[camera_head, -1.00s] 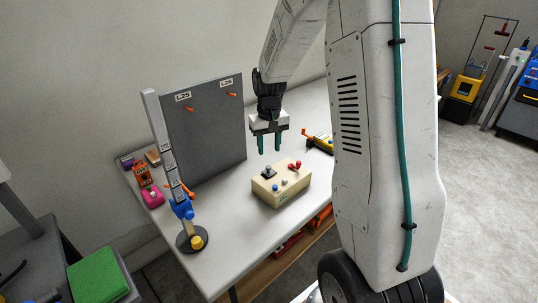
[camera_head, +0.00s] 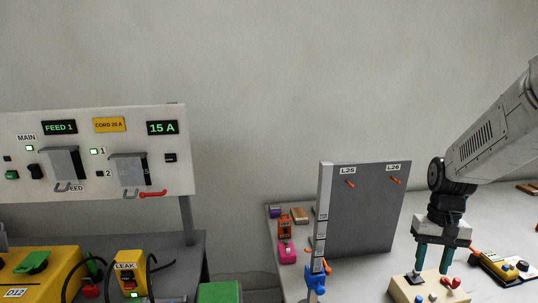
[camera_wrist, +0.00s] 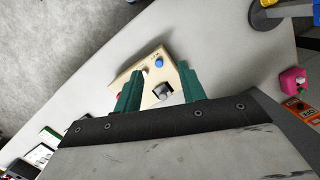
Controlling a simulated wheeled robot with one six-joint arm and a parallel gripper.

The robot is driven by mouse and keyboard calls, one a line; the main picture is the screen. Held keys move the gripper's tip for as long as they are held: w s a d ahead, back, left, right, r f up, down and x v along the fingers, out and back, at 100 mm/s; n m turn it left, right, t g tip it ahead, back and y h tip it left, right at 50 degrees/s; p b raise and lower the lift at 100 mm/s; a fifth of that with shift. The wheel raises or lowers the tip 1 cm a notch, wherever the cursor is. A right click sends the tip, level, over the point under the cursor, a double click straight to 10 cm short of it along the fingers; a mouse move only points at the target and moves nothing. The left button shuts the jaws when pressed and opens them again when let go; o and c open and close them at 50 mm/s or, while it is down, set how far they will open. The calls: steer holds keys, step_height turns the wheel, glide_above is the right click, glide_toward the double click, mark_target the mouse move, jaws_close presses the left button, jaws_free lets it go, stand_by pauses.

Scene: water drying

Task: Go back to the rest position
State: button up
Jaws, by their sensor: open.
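My gripper (camera_head: 433,258) has two green fingers. It is open and empty, pointing down over the table (camera_head: 350,286) at the right of the head view. Below the fingers is a beige control box (camera_head: 432,290) with a grey switch, a red knob and a blue button. In the wrist view the box (camera_wrist: 133,77) shows between and beyond the open fingers (camera_wrist: 157,88). I cannot tell how far above the box the fingertips are.
A grey panel (camera_head: 372,215) with orange pegs and a post with a blue clamp (camera_head: 316,281) stand left of my gripper. A yellow-black device (camera_head: 503,268) lies to the right. At left are a breaker panel (camera_head: 90,175) and a yellow box (camera_head: 40,275). The back wall bounds the table.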

steer(key=s+a+r+n+t, duration=0.1)
steer(key=s+a+r, duration=0.5)
steer(key=s, duration=0.4)
steer(key=s+a+r+n+t, duration=0.2)
steer(key=s+a+r, duration=0.4)
steer(key=s, duration=0.4)
steer(key=shift+s+r+h, duration=0.25)
steer(key=shift+r+h, duration=0.05)
steer(key=shift+r, duration=0.2)
steer(key=shift+a, duration=0.1)
steer(key=shift+s, duration=0.1)
steer(key=shift+c, duration=0.3)
stand_by(1.8)
